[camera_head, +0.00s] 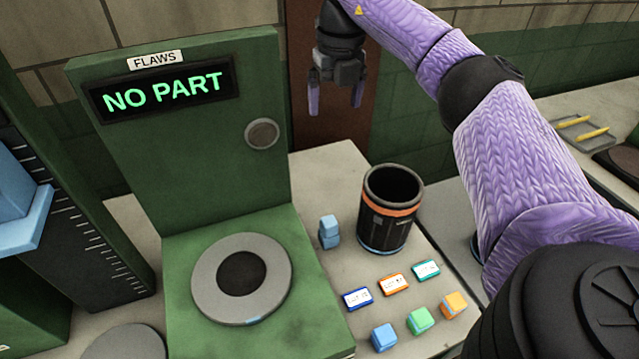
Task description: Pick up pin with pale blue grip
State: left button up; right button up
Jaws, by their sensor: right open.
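My right gripper (335,98) hangs at the top centre with its two purple fingers apart and nothing between them. It is above and behind the worktop, in front of a brown panel. A small pale blue two-part piece (329,231) stands between the green stand and a dark cup. A blue block (384,337) stands at the front, beside a green block (421,320) and an orange block (454,305). No pin shaft shows, so I cannot tell for certain which blue piece is the pin's grip. My right gripper is well apart from both. My left gripper is out of view.
The dark cup with an orange band (388,212) stands on the worktop. Blue, orange and teal labels lie before it. The green stand (190,130) reads "NO PART" above a grey ring (242,278). A tray with yellow sticks (570,128) is at right.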

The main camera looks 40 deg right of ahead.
notch_tip(320, 180, down, 3)
jog(key=s+b, duration=0.1)
jog(key=b, duration=1.9)
send_over(329, 221)
jog(key=shift+g, duration=0.3)
jog(key=f, duration=2)
jog(key=shift+d, duration=0.2)
jog(key=shift+f, duration=0.15)
jog(key=f+b, duration=0.3)
jog(key=f, duration=0.6)
jog(key=shift+a+f+b, duration=0.2)
jog(key=shift+b, duration=0.15)
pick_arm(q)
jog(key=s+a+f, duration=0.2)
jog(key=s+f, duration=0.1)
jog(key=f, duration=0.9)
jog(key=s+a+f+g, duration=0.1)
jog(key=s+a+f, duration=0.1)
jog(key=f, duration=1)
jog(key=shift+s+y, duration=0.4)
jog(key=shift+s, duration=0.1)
pick_arm(e)
jog(key=shift+r, duration=0.15)
